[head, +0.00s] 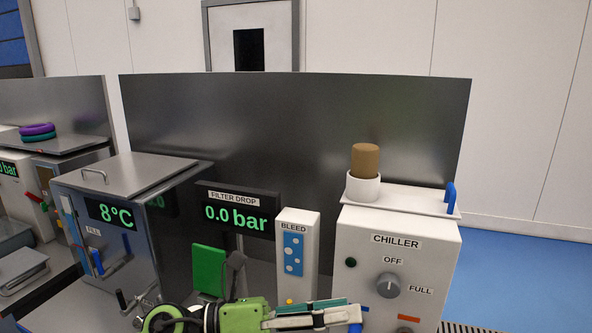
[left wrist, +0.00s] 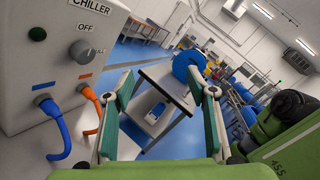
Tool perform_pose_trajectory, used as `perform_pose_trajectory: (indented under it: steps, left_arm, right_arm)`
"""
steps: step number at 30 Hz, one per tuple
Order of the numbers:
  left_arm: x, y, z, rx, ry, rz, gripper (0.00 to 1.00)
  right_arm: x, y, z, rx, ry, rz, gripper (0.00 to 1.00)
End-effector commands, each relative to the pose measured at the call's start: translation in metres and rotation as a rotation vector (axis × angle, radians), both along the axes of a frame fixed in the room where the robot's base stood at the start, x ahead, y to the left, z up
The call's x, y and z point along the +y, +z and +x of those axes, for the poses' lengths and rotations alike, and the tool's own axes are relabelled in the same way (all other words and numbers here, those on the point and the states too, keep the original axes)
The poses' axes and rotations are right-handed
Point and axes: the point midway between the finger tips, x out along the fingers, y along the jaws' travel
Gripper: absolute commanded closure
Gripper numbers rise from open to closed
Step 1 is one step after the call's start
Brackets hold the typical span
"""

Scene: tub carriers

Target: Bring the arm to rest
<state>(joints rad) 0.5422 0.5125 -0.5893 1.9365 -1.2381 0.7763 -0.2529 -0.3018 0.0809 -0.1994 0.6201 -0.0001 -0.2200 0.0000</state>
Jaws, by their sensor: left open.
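My left gripper (head: 345,312) is at the bottom of the head view, in front of the white chiller box (head: 392,248) and just below the bleed panel (head: 296,250). Its green arm link comes in from the left. In the left wrist view the gripper (left wrist: 165,90) has its two fingers spread wide, with nothing held between them. The chiller, with its grey knob, blue hose (left wrist: 58,125) and orange hose (left wrist: 90,97), stands to the left of the fingers there, apart from them. My right gripper is in neither view.
A filter drop display (head: 236,213) reading 0.0 bar and a steel tank (head: 130,175) reading 8°C stand left of the chiller. A brown cylinder (head: 365,160) in a white cup sits on the chiller. Blue floor (head: 520,270) lies open to the right.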

Motion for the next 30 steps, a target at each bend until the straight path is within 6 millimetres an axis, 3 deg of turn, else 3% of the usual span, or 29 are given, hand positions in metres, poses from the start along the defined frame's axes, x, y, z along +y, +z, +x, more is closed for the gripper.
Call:
perform_pose_trajectory:
  steps: [3,6,8,11,14,16,20,24,27,30]
  left_arm:
    - [0.015,0.043,0.015,0.188,0.137,-0.315,0.48]
    - [0.047,0.062,0.038,0.367,0.272,-0.556,0.48]
    - [0.073,0.063,0.054,0.484,0.360,-0.690,0.48]
    - [0.120,0.044,0.077,0.692,0.521,-0.893,0.48]
    - [0.169,0.002,0.091,0.915,0.697,-1.071,0.48]
    - [0.200,-0.038,0.092,1.075,0.829,-1.177,0.48]
    - [0.244,-0.124,0.069,1.375,1.083,-1.326,0.48]
    - [0.270,-0.212,0.015,1.674,1.355,-1.413,0.48]
    - [0.277,-0.260,-0.032,1.856,1.528,-1.431,0.48]
    - [0.277,-0.292,-0.077,2.003,1.673,-1.423,0.48]
  right_arm:
    - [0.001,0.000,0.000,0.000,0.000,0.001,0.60]
    - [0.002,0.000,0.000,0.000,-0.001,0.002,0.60]
    - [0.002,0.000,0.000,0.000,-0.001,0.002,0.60]
    - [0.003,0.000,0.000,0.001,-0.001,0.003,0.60]
    - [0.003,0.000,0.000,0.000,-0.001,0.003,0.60]
    - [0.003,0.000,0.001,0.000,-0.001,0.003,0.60]
    - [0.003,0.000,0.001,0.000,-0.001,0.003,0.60]
    - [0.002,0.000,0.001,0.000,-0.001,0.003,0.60]
    - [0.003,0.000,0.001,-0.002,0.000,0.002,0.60]
    - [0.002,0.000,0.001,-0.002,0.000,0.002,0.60]
